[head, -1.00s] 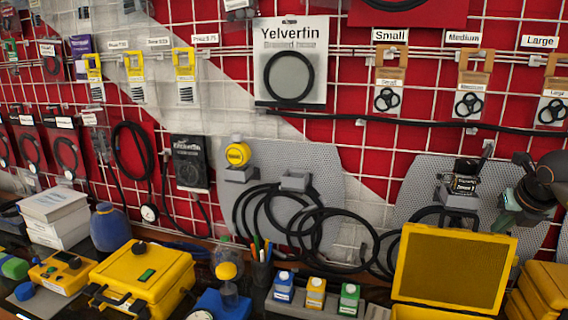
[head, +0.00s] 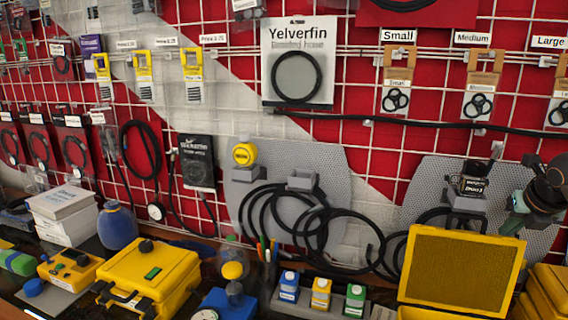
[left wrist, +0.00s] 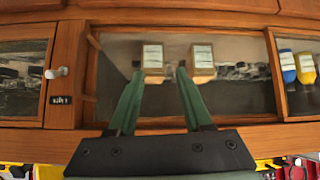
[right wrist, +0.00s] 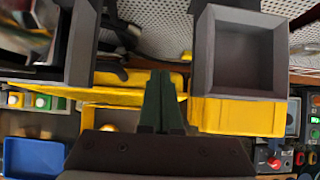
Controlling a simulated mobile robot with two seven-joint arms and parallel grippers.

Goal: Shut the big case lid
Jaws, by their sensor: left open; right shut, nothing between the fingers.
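The big yellow case (head: 462,270) stands at the lower right of the head view with its lid raised upright, the lid's inner face towards me. The case body is mostly cut off by the bottom edge. My right gripper (head: 516,217) is shut and empty, with green fingers, above and to the right of the lid. In the right wrist view the shut fingers (right wrist: 160,85) lie in front of a yellow edge; I cannot tell whether they touch it. My left gripper (left wrist: 158,75) is open and empty in the left wrist view, facing a wooden cabinet.
Small blue, yellow and green bottles (head: 320,293) stand left of the case. A smaller shut yellow case (head: 150,275) is at lower left, and another yellow case (head: 550,290) at the right edge. Grey holders (right wrist: 240,60) stick out near my right gripper.

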